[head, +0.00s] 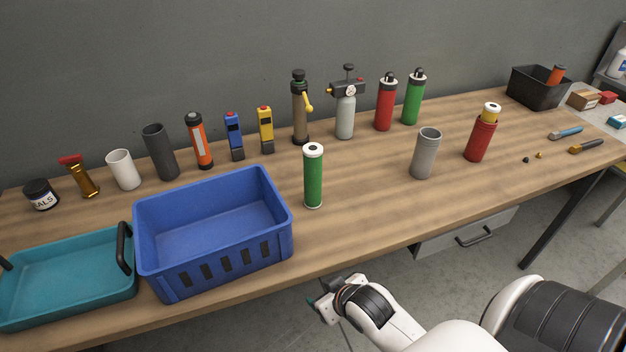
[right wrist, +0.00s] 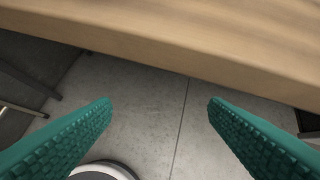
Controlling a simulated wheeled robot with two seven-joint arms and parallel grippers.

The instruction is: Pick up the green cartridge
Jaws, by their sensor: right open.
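The green cartridge (head: 313,178) stands upright on the wooden table, with a white top that has a dark centre. It is just right of the blue crate. My right gripper (head: 322,302) is low in front of the table's front edge, nearer to me than the cartridge and apart from it. In the right wrist view its two teal ridged fingers (right wrist: 160,122) are spread wide with nothing between them. That view shows the table's edge and the floor, not the cartridge. My left gripper is not in view.
The blue crate (head: 270,252) and teal tray (head: 125,290) stand at the left. A grey cup (head: 425,155) and a red cylinder (head: 480,140) stand to the right. A row of bottles and tools lines the back. The table's front edge (right wrist: 200,55) lies before my right gripper.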

